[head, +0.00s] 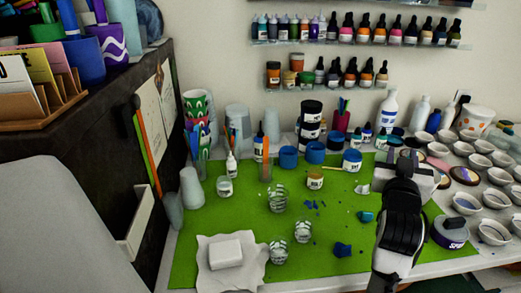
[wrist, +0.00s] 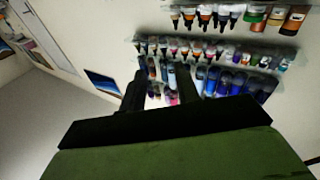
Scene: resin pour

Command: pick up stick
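I cannot tell which stick the task means. My gripper (head: 402,158) is over the right part of the mat, to the right of these cups and apart from them. In the wrist view its two dark fingers (wrist: 161,85) are spread with a gap, and nothing shows between them.
Glass jars (head: 277,199) and blue pieces (head: 343,249) lie about the mat. A white block (head: 226,254) rests on paper at front left. White bowls (head: 466,203) crowd the right side. Bottle shelves (head: 360,42) are on the wall. A dark cabinet (head: 100,125) bounds the left.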

